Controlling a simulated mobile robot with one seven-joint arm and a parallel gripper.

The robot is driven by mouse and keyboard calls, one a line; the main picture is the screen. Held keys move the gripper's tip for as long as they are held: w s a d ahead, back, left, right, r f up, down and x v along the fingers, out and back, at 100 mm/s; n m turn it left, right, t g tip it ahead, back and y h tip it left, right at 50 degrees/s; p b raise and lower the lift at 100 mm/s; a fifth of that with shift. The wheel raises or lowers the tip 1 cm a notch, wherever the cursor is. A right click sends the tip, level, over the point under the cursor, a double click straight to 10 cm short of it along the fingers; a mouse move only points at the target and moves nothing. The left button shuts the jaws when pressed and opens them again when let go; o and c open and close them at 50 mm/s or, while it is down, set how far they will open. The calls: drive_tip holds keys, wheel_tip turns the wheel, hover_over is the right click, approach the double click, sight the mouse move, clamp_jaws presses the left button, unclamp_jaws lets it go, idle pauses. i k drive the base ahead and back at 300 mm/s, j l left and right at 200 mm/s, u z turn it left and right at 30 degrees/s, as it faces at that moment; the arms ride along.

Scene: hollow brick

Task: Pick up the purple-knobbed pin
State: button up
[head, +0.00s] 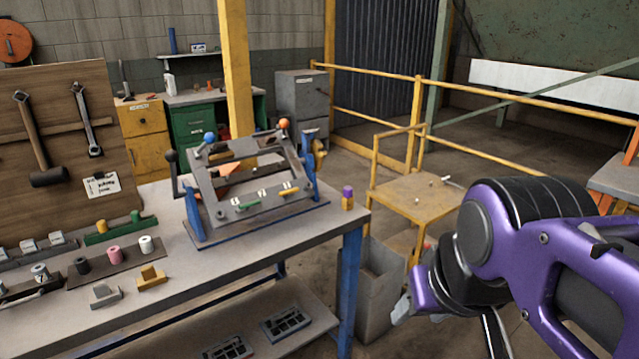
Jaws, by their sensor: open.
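The purple-knobbed pin (347,191) stands upright at the right end of the workbench, near its corner. Its purple knob sits above a small yellow block or base (347,203); how the two join is too small to tell. My gripper (425,312) is at the lower right, beyond the bench's right edge and nearer to me than the pin. It is open, apart from the pin, and I see nothing in it. My purple and black arm hides part of it, and its fingers show only in part.
A tilted metal fixture (240,205) with blue, orange and black knobs stands just left of the pin. Small coloured parts lie on the workbench (330,222) further left. A grey bin (380,290) and a yellow stand (415,195) are right of the bench.

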sight(347, 190)
drive_tip(key=i+l+u, duration=0.3)
drive_tip(key=i+l, duration=0.5)
drive_tip(key=i, duration=0.1)
